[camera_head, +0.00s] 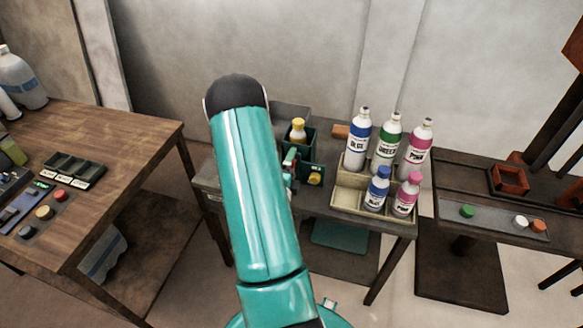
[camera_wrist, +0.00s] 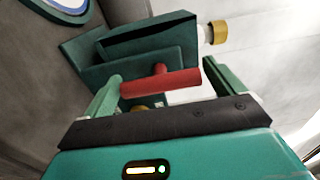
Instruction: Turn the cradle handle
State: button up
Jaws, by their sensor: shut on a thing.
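The dark green cradle (camera_wrist: 130,48) fills the upper middle of the wrist view, with its red handle (camera_wrist: 162,83) in front. My gripper (camera_wrist: 161,74) is shut on the red handle, one green finger at each end of the bar. A bottle with a yellow cap (camera_wrist: 217,32) sticks out of the cradle's right side in this view. In the head view the green cradle (camera_head: 313,143) stands on the dark middle table with the yellow-capped bottle (camera_head: 298,131) upright in it. My arm hides part of the cradle there.
A beige crate (camera_head: 345,201) with several labelled bottles stands just right of the cradle. A small orange-brown block (camera_head: 341,132) lies behind. A wooden table (camera_head: 110,135) with control buttons is at left. A dark table (camera_head: 460,180) with coloured buttons is at right.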

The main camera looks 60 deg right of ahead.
jog(key=shift+w, duration=0.1)
dwell(0.3)
jog(key=o, duration=0.6)
jog(key=shift+d, duration=0.1)
jog(key=shift+a, duration=0.3)
